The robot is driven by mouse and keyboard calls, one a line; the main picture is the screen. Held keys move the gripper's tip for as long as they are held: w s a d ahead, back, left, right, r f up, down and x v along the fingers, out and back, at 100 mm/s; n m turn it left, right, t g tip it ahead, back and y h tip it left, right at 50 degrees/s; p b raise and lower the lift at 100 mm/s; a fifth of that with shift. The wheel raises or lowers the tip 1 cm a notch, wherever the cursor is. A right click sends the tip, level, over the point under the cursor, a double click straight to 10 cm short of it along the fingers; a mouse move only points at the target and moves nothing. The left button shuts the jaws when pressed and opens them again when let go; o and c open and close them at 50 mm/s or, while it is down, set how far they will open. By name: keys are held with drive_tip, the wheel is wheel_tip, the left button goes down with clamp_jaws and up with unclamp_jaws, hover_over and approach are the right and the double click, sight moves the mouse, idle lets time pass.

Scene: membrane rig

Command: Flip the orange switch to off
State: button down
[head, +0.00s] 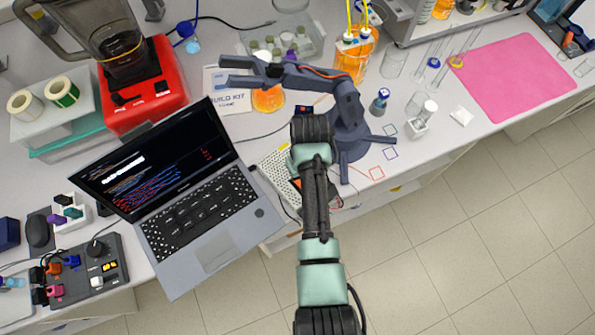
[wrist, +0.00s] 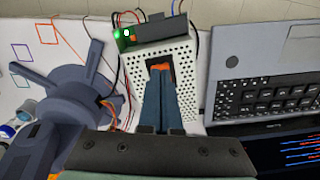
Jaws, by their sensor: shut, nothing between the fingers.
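In the wrist view, an orange switch (wrist: 160,66) sits in a dark recess on a white perforated box (wrist: 193,75). My gripper (wrist: 160,75) is shut and empty, and its blue-grey fingertips are right at the switch. The fingertips partly cover the switch, so I cannot tell whether they touch it or which way it is tipped. A green light (wrist: 117,33) glows on the dark end of the box. In the head view, the box (head: 272,163) shows beside my arm, which hides my gripper and the switch.
A laptop (head: 212,248) stands close beside the box. A blue-grey small robot arm (head: 350,140) stands on its other side, with cables around it. A control panel (head: 85,270) lies at the left. The floor (head: 480,240) in front of the bench is clear.

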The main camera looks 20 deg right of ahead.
drive_tip(key=shift+f+b, duration=0.65)
drive_tip(key=shift+f, duration=0.3)
idle(0.5)
drive_tip(key=shift+r, duration=0.15)
wheel_tip(320, 180, up, 7)
drive_tip(key=p, duration=0.7)
drive_tip(key=shift+f, duration=0.2)
idle(0.3)
